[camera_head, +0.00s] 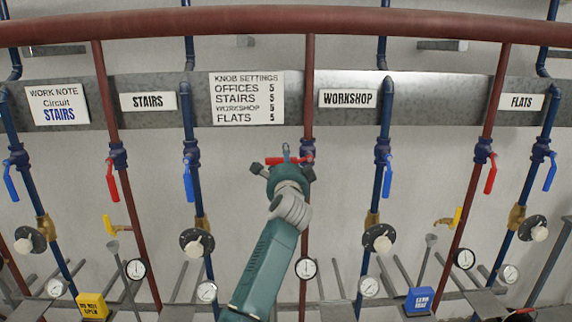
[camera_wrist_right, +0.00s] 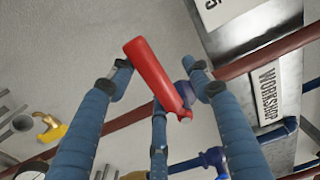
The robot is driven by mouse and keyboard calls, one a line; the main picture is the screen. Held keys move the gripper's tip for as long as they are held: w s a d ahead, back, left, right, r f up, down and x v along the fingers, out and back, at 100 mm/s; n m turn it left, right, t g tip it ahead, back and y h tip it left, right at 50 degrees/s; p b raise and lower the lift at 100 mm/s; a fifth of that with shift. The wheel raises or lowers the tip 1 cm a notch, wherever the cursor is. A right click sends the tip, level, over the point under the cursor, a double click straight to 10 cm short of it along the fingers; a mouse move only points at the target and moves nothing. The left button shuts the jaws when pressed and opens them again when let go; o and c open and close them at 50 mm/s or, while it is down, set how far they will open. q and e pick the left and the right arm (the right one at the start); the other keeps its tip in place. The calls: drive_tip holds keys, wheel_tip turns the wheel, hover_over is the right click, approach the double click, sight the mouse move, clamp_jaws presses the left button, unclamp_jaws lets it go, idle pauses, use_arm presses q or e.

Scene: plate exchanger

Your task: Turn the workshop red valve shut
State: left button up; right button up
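The workshop red valve (camera_head: 307,148) sits on the red pipe left of the WORKSHOP sign (camera_head: 347,98). Its red handle (camera_head: 272,161) lies about level, crosswise to the pipe, pointing left. My right gripper (camera_head: 284,168) is at this handle, its fingers spread around it. In the right wrist view the red handle (camera_wrist_right: 153,70) shows between the spread blue fingers of the gripper (camera_wrist_right: 163,95). No finger is clearly closed on it; whether one touches it I cannot tell. The gripper hides part of the handle in the head view. My left gripper is not in view.
Other red handles (camera_head: 112,180) and (camera_head: 490,174) hang down along their pipes. The workshop blue handle (camera_head: 388,176) hangs to the right. Gauges (camera_head: 306,268) and dark round knobs (camera_head: 378,238) sit lower down. A red pipe (camera_head: 250,20) crosses above.

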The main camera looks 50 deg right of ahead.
drive_tip(key=shift+a, duration=0.2)
drive_tip(key=shift+f, duration=0.1)
drive_tip(key=shift+s+a, duration=0.15)
drive_tip(key=shift+a, duration=0.05)
drive_tip(key=v, duration=0.7)
